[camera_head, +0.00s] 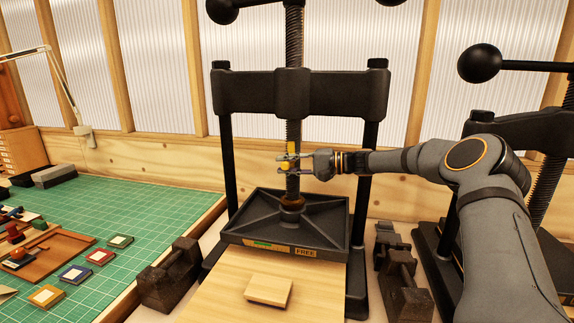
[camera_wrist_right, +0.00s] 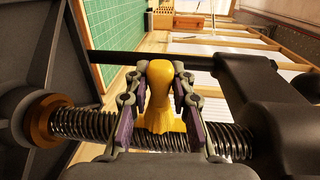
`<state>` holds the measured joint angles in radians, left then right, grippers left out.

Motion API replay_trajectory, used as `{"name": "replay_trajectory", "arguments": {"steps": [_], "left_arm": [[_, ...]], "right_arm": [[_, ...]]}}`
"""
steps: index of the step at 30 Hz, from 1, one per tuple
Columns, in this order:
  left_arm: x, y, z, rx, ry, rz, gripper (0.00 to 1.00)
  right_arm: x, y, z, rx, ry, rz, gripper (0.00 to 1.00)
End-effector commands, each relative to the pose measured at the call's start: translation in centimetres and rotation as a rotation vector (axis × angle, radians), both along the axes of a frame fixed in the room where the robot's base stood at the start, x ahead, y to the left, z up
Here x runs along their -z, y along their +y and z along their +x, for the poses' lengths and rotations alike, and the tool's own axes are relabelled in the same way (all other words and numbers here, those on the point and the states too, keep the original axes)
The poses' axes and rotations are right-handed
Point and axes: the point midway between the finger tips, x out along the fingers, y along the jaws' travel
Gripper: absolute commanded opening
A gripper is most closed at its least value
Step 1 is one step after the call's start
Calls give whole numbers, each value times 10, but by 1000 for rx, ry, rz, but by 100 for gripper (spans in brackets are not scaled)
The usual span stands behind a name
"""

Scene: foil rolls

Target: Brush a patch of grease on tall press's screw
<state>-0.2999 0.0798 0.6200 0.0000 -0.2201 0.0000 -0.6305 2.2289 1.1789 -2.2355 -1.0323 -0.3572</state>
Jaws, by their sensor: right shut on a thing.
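The tall press (camera_head: 300,92) stands in the middle of the head view, with its dark threaded screw (camera_head: 293,187) running down to the platen (camera_head: 262,215). The screw lies across the right wrist view (camera_wrist_right: 92,123). My right gripper (camera_head: 284,163) is at the screw below the crossbeam, shut on a yellow brush (camera_head: 292,147). In the wrist view, my right gripper's fingers (camera_wrist_right: 160,108) flank the brush (camera_wrist_right: 168,82), whose splayed yellow bristles (camera_wrist_right: 166,122) overlap the screw and appear to touch it. I cannot make out grease on the threads. My left gripper is not in view.
A second press (camera_head: 520,140) stands at the right. Dark iron weights (camera_head: 170,276) (camera_head: 405,290) flank the tall press. A small wooden block (camera_head: 268,291) lies on the board in front. A green mat (camera_head: 150,205) with small items is at the left.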

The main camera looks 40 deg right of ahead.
Motion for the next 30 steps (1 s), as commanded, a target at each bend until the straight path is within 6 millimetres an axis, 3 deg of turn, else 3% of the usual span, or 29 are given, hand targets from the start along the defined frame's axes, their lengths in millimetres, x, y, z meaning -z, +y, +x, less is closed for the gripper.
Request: {"name": "replay_trajectory", "arguments": {"steps": [9,17,26,30], "left_arm": [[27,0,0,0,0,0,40],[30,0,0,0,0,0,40],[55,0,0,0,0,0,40],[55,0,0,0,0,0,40]], "right_arm": [[29,-1,1,0,0,0,0],[32,-2,1,1,-1,1,0],[61,-1,1,0,1,1,0],[62,-1,0,0,-1,1,0]]}}
